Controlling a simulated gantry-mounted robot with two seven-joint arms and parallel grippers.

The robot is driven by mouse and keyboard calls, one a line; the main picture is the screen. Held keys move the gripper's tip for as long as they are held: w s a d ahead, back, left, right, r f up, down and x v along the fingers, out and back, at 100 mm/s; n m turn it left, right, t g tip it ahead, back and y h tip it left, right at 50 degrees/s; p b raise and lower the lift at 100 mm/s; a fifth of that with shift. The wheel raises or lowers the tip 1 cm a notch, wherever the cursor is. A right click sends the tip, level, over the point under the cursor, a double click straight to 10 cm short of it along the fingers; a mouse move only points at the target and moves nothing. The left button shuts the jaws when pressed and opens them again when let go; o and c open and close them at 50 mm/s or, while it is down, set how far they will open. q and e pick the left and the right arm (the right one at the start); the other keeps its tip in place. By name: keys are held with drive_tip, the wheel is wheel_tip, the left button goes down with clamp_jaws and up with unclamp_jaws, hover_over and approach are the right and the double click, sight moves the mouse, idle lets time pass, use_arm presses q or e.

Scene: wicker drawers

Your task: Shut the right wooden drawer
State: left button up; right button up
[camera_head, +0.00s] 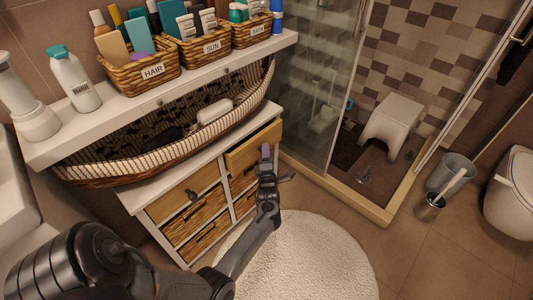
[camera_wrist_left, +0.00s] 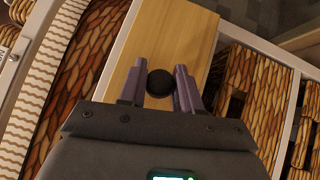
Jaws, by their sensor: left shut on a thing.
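The right wooden drawer (camera_head: 242,157) is the upper right front of the white cabinet, below its top. I cannot tell how far it stands out from the cabinet. In the wrist view its pale wooden front (camera_wrist_left: 172,35) fills the upper middle. My left gripper (camera_head: 265,152) is at this front, with its purple-grey fingers on either side of the round black knob (camera_wrist_left: 160,83). The left gripper is shut on the knob; the fingers also show in the wrist view (camera_wrist_left: 159,88). In the head view the knob is hidden by the gripper. My right gripper is not in view.
The left wooden drawer (camera_head: 183,193) has a dark knob. Wicker drawers (camera_head: 195,219) sit below. A large basket (camera_head: 160,150) rests on the cabinet top under a white shelf (camera_head: 160,98) with toiletries. A round white rug (camera_head: 310,255) lies in front; the shower is to the right.

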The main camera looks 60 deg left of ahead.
sight(260, 148)
use_arm(q)
clamp_jaws()
drive_tip(key=a, duration=0.1)
drive_tip(key=s+a, duration=0.1)
drive_tip(key=a, duration=0.1)
drive_tip(key=shift+a+f, duration=0.1)
drive_tip(key=shift+a, duration=0.3)
drive_tip(key=o, duration=0.7)
unclamp_jaws()
drive_tip(key=shift+c, duration=0.2)
drive_tip(key=o, duration=0.3)
drive_tip(key=shift+d, duration=0.1)
